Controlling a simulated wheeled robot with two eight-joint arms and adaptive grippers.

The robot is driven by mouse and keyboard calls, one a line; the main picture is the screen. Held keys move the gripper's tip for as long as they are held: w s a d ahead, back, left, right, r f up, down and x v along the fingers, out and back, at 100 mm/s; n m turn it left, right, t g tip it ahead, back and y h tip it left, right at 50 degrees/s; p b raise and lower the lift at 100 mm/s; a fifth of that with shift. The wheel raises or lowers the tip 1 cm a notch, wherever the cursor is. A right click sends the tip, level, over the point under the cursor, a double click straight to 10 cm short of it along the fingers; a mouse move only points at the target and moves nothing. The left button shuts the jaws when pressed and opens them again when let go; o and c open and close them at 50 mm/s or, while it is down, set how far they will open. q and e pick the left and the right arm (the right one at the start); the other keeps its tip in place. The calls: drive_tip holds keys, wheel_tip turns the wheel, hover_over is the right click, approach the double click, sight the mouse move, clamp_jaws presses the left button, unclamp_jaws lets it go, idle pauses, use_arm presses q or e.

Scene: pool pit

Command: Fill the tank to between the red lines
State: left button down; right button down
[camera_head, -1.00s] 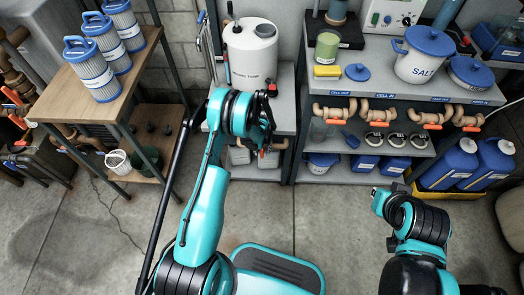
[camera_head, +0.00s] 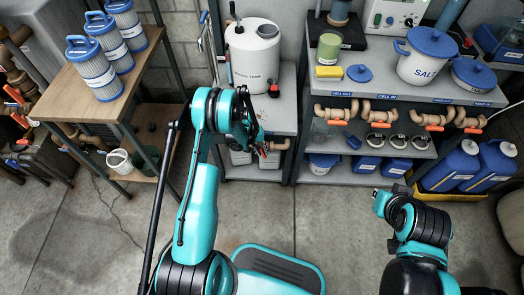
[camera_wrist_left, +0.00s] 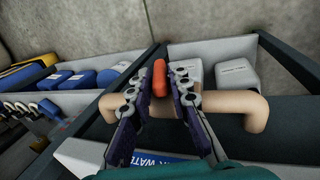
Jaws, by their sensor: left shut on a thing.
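The white round tank (camera_head: 252,62) stands on the grey shelf at the upper middle of the head view. Part of its lettering reads "TANK"; I cannot make out red lines or a water level. Below that shelf, a tan pipe (camera_wrist_left: 245,108) with an orange valve handle (camera_wrist_left: 160,76) shows in the left wrist view. My left gripper (camera_wrist_left: 163,82) has its fingers on both sides of the handle and is shut on it. The handle points across the pipe in that view. In the head view the left gripper (camera_head: 261,150) is partly hidden by its own wrist.
A blue label ending in "WATER" (camera_wrist_left: 160,160) is on the shelf edge. White containers (camera_wrist_left: 237,74) stand behind the pipe. More orange-handled valves (camera_head: 433,128) are under the right shelf. A wooden table (camera_head: 135,78) with filters stands left. The floor between is clear.

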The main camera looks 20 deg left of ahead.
use_arm(q)
drive_tip(key=c, duration=1.5)
unclamp_jaws()
drive_tip(key=shift+c, duration=0.2)
drive_tip(key=shift+r, duration=0.1)
drive_tip(key=v, duration=1.1)
drive_tip(key=shift+a+r, duration=0.2)
drive_tip(key=shift+r, duration=0.15)
drive_tip(key=s+d+r+t+y, duration=0.1)
drive_tip(key=s+d+r, duration=0.15)
drive_tip(key=r, duration=0.45)
drive_tip(key=s+d+r+m+t, duration=0.1)
drive_tip(key=s+r, duration=0.2)
drive_tip(key=r, duration=0.4)
drive_tip(key=s+d+r+t+y, duration=0.1)
drive_tip(key=s+d+r, duration=0.15)
drive_tip(key=r, duration=0.45)
drive_tip(key=s+d+r+m+t, duration=0.1)
drive_tip(key=s+r, duration=0.1)
drive_tip(key=s, duration=0.6)
drive_tip(key=s+d+r+m+t+y, duration=0.1)
drive_tip(key=s+r+t, duration=0.1)
drive_tip(key=s, duration=0.6)
drive_tip(key=shift+s+d+r, duration=0.15)
drive_tip(key=shift+r, duration=0.6)
